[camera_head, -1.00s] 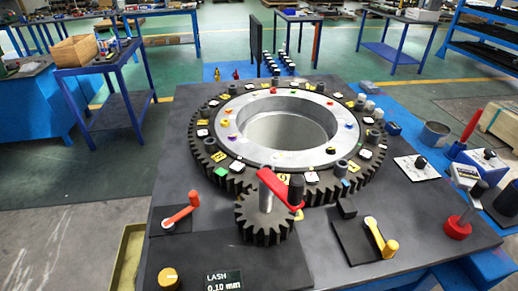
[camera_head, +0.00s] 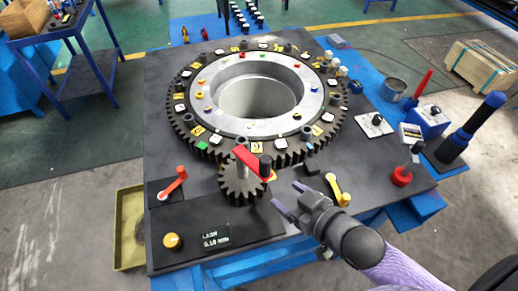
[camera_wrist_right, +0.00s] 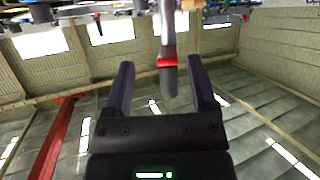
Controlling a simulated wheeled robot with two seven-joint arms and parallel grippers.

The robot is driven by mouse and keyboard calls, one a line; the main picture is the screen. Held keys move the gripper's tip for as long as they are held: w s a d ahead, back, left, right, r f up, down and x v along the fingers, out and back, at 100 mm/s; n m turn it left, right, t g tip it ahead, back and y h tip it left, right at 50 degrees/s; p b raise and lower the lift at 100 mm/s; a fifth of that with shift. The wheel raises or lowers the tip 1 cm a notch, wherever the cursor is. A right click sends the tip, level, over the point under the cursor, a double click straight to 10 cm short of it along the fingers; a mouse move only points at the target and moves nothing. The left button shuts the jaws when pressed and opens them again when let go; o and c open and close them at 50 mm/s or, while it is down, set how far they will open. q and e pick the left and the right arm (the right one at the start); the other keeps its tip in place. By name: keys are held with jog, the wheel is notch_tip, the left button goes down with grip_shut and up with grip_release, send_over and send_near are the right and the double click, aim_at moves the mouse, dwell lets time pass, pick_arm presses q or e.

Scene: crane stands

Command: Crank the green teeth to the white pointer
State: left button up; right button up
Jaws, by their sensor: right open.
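The big toothed ring (camera_head: 180,131) lies on the dark table, with a green mark (camera_head: 202,145) at its near-left edge. The small gear (camera_head: 240,186) stands at its near side. A red crank arm (camera_head: 252,161) sits on its shaft, with a black upright handle (camera_head: 265,165). My right gripper (camera_head: 288,197) is open and empty, right of and nearer than the crank. In the right wrist view, the crank handle (camera_wrist_right: 168,82) shows between the open fingers (camera_wrist_right: 160,85), apart from them. I cannot clearly make out the white pointer. My left gripper is out of view.
An orange lever (camera_head: 174,183) stands left of the small gear and a yellow lever (camera_head: 338,190) stands right of it, close to my right gripper.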

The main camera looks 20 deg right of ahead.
aim_at(258, 169)
notch_tip(258, 169, up, 4)
jog(key=d+r+n+t+y, duration=0.1)
jog(key=n+t+y, duration=0.1)
jog(key=y, duration=0.4)
jog(key=x, duration=0.9)
jog(key=shift+w+f+b, duration=0.3)
jog(key=shift+w+b, duration=0.1)
jog(key=shift+c, duration=0.2)
grip_shut()
